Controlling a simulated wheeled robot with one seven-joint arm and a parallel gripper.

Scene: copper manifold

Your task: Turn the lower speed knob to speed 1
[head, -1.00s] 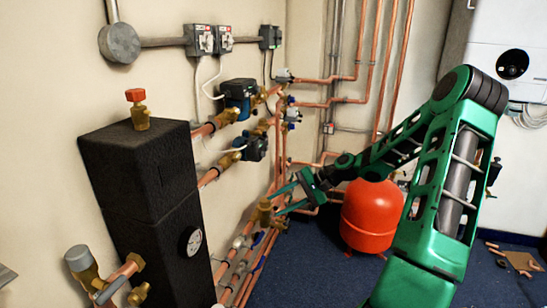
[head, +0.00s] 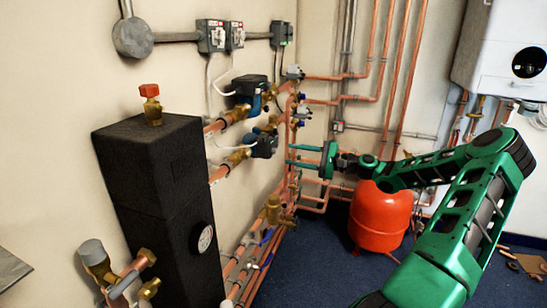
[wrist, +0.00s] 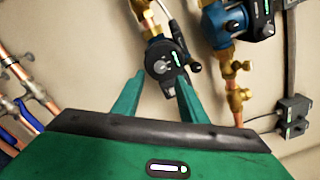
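The lower pump (head: 264,147), dark with a speed knob on its face, sits on the lower horizontal copper pipe by the left wall. In the wrist view, a black round knob (wrist: 163,66) with a light mark shows on the pump ahead, between and beyond my fingertips. My gripper (head: 290,155) is open and empty, to the right of the lower pump, its fingers pointing left toward it. The wrist view also shows the two green fingers (wrist: 160,80) spread apart, with no clear contact. The knob's speed marking is too small to read.
The upper pump (head: 249,90) sits just above; it also shows in the wrist view (wrist: 228,22). Copper pipes (head: 290,190) and a brass valve (head: 273,208) lie close by. A red tank (head: 380,222) stands below my arm. A black insulated block (head: 155,200) stands at left.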

